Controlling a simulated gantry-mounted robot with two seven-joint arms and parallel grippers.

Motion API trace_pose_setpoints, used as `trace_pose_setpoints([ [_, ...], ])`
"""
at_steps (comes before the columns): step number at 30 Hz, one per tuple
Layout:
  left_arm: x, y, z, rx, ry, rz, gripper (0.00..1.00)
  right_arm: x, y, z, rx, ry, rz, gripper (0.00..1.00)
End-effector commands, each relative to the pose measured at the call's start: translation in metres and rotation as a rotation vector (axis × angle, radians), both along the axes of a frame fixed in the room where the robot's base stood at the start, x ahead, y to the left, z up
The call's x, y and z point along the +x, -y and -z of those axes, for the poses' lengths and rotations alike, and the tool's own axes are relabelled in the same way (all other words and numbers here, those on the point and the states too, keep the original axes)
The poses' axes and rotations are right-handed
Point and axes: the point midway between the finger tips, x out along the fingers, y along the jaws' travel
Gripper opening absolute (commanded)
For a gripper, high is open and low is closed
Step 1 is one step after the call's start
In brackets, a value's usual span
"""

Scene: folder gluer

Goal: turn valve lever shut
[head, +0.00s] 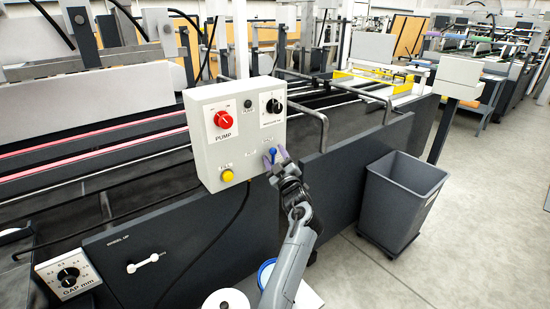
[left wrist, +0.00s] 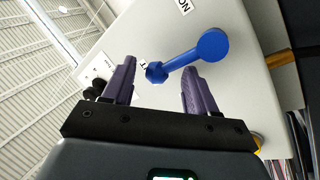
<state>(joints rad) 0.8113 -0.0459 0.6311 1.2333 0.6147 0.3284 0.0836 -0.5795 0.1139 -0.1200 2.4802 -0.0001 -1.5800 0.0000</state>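The blue valve lever (head: 272,154) is on the lower right of the white control box (head: 208,165). In the left wrist view the lever (left wrist: 184,60) has a round hub at upper right and an arm reaching down-left to a knobbed end. A label ending in "T" is partly hidden beside that end. My left gripper (head: 275,158) is at the lever, its purple fingers apart. In the left wrist view the knobbed end appears between the open fingertips (left wrist: 158,68); contact cannot be told. My right gripper is not in view.
The box also carries a red PUMP knob (head: 223,119), a black dial (head: 273,106) and a yellow button (head: 228,176). A grey bin (head: 400,200) stands right on open floor. A GAP mm dial (head: 68,275) and white handle (head: 143,263) are at lower left.

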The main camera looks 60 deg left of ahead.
Motion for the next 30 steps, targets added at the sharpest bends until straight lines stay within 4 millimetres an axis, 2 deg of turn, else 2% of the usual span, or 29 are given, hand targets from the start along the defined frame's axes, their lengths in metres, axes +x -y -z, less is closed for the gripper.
trace_pose_setpoints([
  [5, -0.001, 0.000, -0.002, 0.003, 0.001, -0.002, 0.57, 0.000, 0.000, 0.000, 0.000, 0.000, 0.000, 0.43],
  [10, -0.003, 0.010, 0.000, 0.003, 0.002, -0.001, 0.57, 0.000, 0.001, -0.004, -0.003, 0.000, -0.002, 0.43],
  [24, -0.020, 0.080, 0.021, 0.001, 0.000, 0.001, 0.57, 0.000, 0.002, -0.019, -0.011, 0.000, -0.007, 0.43],
  [30, -0.025, 0.097, 0.026, 0.001, 0.000, -0.001, 0.57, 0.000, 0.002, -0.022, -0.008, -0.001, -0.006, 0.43],
])
